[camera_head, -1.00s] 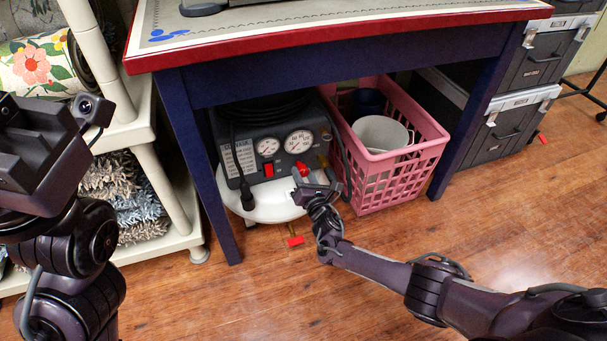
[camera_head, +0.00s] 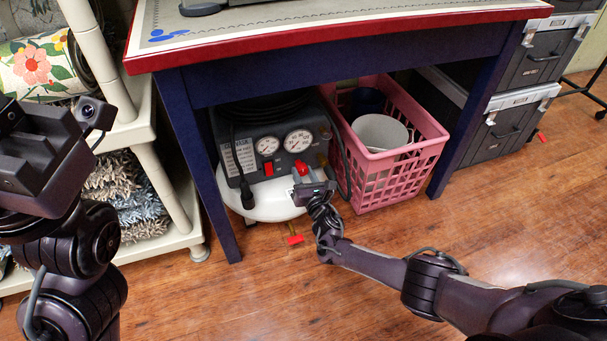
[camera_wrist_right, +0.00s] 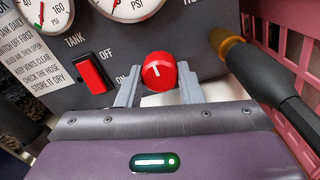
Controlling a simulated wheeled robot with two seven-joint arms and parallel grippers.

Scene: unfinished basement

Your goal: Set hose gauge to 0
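The compressor (camera_head: 240,130) stands under the table, with a white tank (camera_head: 265,205) below its grey panel. Two round gauges face me; the left (camera_head: 267,146) is beside the TANK label in the wrist view, and the right one is the hose gauge (camera_head: 298,141). Its needle is too small to read, and the wrist view cuts off both dials. Below it is a red knob (camera_wrist_right: 158,72) with a white mark pointing roughly up. My right gripper (camera_wrist_right: 160,82) has a finger on each side of the knob, seemingly pressed against it. My left gripper (camera_head: 35,145) is at the left edge, fingertips unclear.
A red switch (camera_wrist_right: 92,73) sits left of the knob. A dark hose with a brass fitting (camera_wrist_right: 228,45) is close on the right. A pink basket (camera_head: 400,175) stands right of the compressor. The table's legs (camera_head: 200,170) flank the space; the front floor is clear.

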